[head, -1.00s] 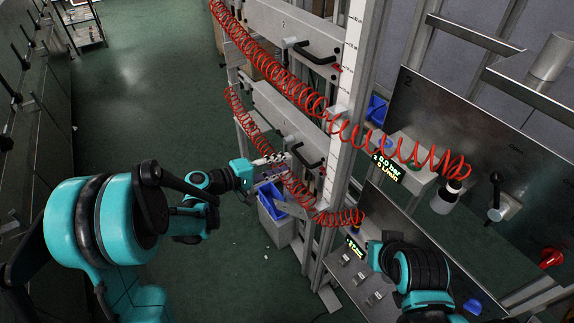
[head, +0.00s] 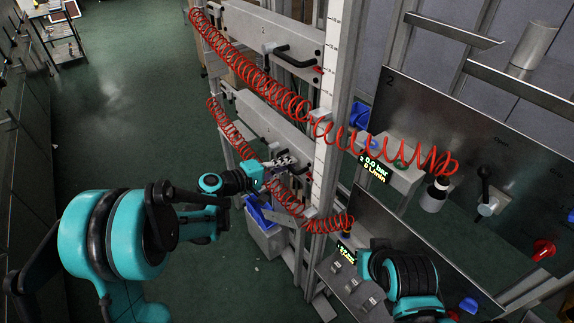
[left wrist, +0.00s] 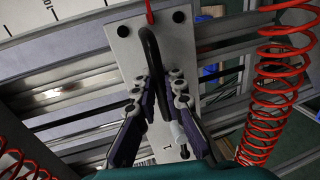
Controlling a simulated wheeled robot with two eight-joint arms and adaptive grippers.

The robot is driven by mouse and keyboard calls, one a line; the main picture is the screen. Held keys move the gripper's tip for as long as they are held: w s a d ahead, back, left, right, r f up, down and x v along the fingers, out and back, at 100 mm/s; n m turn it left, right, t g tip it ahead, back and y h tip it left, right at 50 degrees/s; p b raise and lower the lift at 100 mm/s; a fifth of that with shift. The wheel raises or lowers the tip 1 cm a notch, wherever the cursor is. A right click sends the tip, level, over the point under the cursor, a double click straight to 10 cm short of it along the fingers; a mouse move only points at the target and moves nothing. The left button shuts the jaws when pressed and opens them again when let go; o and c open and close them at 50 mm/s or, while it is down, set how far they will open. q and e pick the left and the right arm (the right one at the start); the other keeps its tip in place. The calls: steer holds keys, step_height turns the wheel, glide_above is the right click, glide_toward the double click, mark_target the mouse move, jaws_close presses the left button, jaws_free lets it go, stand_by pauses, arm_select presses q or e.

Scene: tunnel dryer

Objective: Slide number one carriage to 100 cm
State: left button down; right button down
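The number one carriage (head: 268,122) is the lower pale plate on the upright frame. In the left wrist view its plate (left wrist: 124,40) carries a "1" and a black bent handle (left wrist: 152,45). The same handle (head: 300,170) shows partly behind my gripper in the head view. My left gripper (head: 284,163) is at this handle. In the left wrist view the left gripper (left wrist: 160,88) has its fingers apart, one on each side of the handle bar, with a gap visible. A white scale strip (head: 322,160) runs up the post beside the carriage.
The number two carriage (head: 262,30) is above, with its own handle. Red coiled hoses (head: 285,97) hang across the frame and close by my left gripper. A grey bin (head: 264,232) with blue contents stands below. A control panel (head: 440,165) is at right.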

stand_by(0.3)
arm_select(q)
step_height(320, 180, up, 4)
steer(key=p, duration=0.2)
steer(key=shift+r+p, duration=0.1)
steer(key=shift+p, duration=0.3)
steer(key=c, duration=1.6)
jaws_free()
steer(key=v, duration=1.2)
steer(key=shift+s, duration=0.1)
